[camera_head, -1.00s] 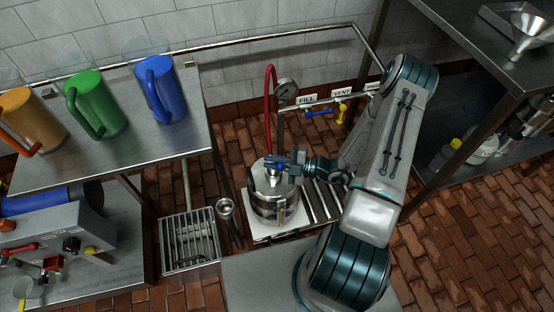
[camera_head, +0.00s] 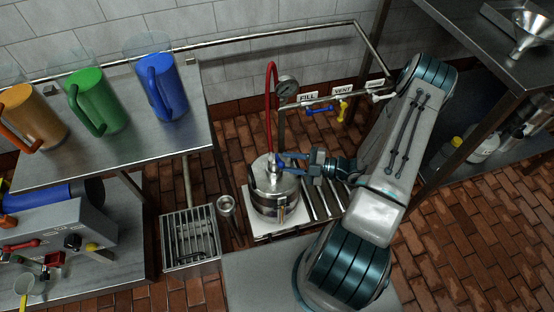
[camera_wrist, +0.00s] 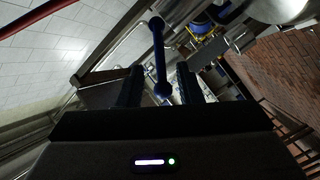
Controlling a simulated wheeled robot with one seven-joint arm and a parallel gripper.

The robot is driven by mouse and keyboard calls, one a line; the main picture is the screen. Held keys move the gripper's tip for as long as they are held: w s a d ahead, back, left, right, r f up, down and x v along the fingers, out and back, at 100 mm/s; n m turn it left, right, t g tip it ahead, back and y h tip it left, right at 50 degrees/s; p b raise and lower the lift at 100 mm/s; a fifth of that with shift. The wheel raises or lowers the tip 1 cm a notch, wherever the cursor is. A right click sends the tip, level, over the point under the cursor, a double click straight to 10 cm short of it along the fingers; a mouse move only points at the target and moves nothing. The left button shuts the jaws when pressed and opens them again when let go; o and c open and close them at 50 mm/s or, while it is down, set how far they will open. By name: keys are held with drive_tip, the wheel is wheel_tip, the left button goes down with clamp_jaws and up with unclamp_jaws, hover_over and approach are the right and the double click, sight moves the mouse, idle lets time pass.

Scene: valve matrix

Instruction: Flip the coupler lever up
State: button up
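A silver keg (camera_head: 277,203) stands on a white plate, with a metal coupler on its top and a red hose rising behind it. My gripper (camera_head: 283,163) is just right of the coupler, pointing left, with its blue fingers apart. In the wrist view a dark blue bar with ball ends, which looks like the coupler lever (camera_wrist: 160,58), shows between the two fingers (camera_wrist: 159,87). There is a gap on each side of it. In the head view the lever is too small to tell from the fingers, so I cannot tell its angle there.
A pressure gauge (camera_head: 287,87) and a pipe with FILL and VENT labels, a blue valve handle (camera_head: 319,110) and a yellow one (camera_head: 342,109) are behind the keg. A shelf with coloured jugs (camera_head: 168,90) is at left. A floor grate (camera_head: 190,240) lies left of the keg.

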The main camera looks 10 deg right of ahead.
drive_tip(key=v, duration=0.8)
drive_tip(key=shift+s+d, duration=0.1)
drive_tip(key=s+a+r+m+g+h+p, duration=0.1)
drive_tip(key=s+a+r+m+h+p, duration=0.2)
drive_tip(key=r, duration=1.1)
drive_tip(key=s+a+r+m+g+h+p, duration=0.2)
drive_tip(key=r+m+h, duration=0.5)
drive_tip(key=r+m, duration=0.5)
drive_tip(key=s+a+r+m+g+h+p, duration=0.1)
drive_tip(key=s+a+r+m+h+p, duration=0.3)
drive_tip(key=r+m, duration=0.4)
drive_tip(key=shift+s+a+r+m+g+h+p, duration=0.35)
drive_tip(key=shift+r+h+p, duration=0.65)
drive_tip(key=shift+r, duration=2.85)
drive_tip(key=shift+d+y, duration=0.15)
drive_tip(key=shift+y, duration=0.15)
